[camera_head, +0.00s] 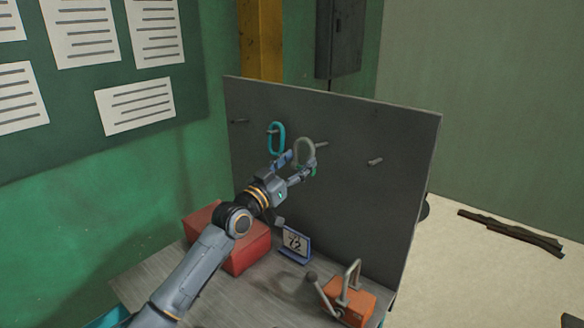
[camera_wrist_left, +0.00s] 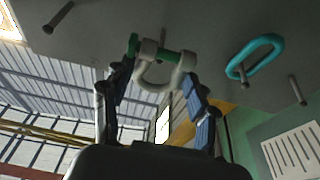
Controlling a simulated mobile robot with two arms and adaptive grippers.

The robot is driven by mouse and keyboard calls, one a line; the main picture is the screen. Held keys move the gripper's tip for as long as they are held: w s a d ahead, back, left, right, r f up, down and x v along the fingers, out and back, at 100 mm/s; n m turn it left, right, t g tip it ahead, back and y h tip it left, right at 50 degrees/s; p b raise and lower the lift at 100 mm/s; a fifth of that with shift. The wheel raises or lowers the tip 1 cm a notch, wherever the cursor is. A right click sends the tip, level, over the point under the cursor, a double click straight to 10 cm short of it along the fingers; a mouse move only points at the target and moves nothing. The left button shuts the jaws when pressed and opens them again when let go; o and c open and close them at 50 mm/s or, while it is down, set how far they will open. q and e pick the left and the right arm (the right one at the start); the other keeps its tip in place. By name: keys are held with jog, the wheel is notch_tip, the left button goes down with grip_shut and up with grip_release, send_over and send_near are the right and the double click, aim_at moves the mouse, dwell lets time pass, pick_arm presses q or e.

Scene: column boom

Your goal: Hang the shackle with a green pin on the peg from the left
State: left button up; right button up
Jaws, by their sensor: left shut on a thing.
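The shackle (camera_head: 304,147) has a grey bow and a green pin, and it is in front of the grey pegboard (camera_head: 400,140). My left gripper (camera_head: 293,168) is shut on it. In the left wrist view the shackle (camera_wrist_left: 163,76) sits between the fingers (camera_wrist_left: 158,78), with the green pin across its upper part. A peg (camera_head: 321,144) shows just right of the bow; I cannot tell whether it passes through the bow. A teal link (camera_head: 276,148) hangs on the peg to the left. My right gripper is not in view.
Bare pegs stand at the board's far left (camera_head: 238,121) and right (camera_head: 375,161). On the bench below are a red box (camera_head: 245,250), a small number stand (camera_head: 295,243) and an orange block (camera_head: 352,300) with a metal loop.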

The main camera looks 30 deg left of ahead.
aim_at(304, 164)
pick_arm(q)
jog(key=shift+w+d+f+b, duration=0.15)
jog(key=shift+w+b, duration=0.2)
jog(key=shift+w, duration=0.45)
jog(key=shift+w+d+b, duration=0.1)
jog(key=shift+w+b, duration=0.25)
jog(key=shift+w, duration=0.4)
jog(key=shift+w+d+f+b, duration=0.15)
jog(key=shift+w+b, duration=0.35)
jog(key=shift+w, duration=0.25)
jog(key=shift+w+d+f+b, duration=0.1)
jog(key=shift+w+f+b, duration=0.05)
jog(key=shift+w+b, duration=0.45)
jog(key=shift+w+f+b, duration=0.45)
jog(key=shift+w+b, duration=0.25)
jog(key=shift+b, duration=0.05)
jog(key=o, duration=1.4)
